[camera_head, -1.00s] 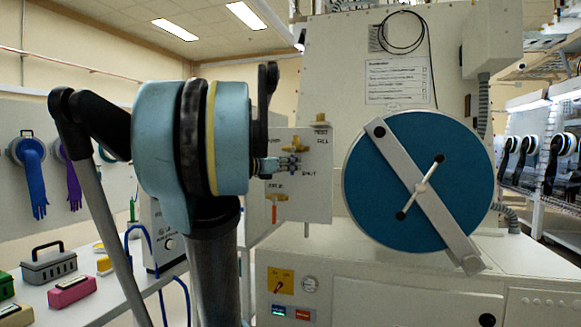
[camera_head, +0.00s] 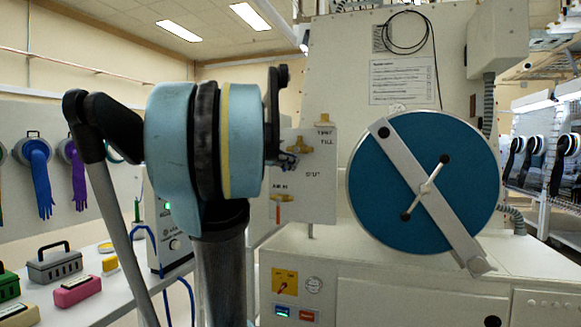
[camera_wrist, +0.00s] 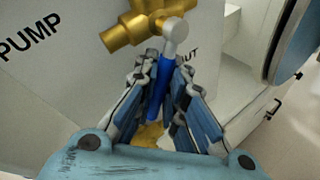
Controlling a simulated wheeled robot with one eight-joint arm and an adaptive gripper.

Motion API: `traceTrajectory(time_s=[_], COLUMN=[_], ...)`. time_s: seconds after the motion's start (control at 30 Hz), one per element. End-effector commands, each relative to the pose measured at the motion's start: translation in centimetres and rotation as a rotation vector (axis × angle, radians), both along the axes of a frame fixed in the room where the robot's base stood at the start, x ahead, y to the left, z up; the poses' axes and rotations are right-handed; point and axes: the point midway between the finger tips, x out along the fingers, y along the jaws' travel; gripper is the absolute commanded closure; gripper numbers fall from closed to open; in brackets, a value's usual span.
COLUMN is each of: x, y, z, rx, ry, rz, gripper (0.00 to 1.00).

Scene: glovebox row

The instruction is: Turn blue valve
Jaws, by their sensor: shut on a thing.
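The blue valve handle (camera_wrist: 161,88) is a short blue lever with a grey metal hub at its upper end. It joins a brass valve body (camera_wrist: 146,22) on the white panel. In the wrist view my gripper (camera_wrist: 164,74) has its fingers on both sides of the lever and is shut on it. In the head view my gripper (camera_head: 288,161) is at the panel, just below a brass valve (camera_head: 300,143). The blue lever is hidden there by the fingers and my arm.
The panel (camera_head: 320,190) also carries a top brass valve (camera_head: 323,118) and an orange-handled valve (camera_head: 278,208) below. A large blue round door (camera_head: 380,200) with a grey bar stands to the right. A side table at left holds a grey toolbox (camera_head: 54,266) and a pink box (camera_head: 77,291).

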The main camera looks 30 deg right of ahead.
Motion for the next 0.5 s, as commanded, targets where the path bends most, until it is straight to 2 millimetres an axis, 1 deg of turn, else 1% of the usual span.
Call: traceTrajectory(time_s=[0.2,0.5], x=[0.43,0.54], y=[0.31,0.40], z=[0.28,0.35], rx=[0.053,0.073], ry=[-0.062,-0.085], rz=[0.006,0.006], gripper=[1.00,1.00])
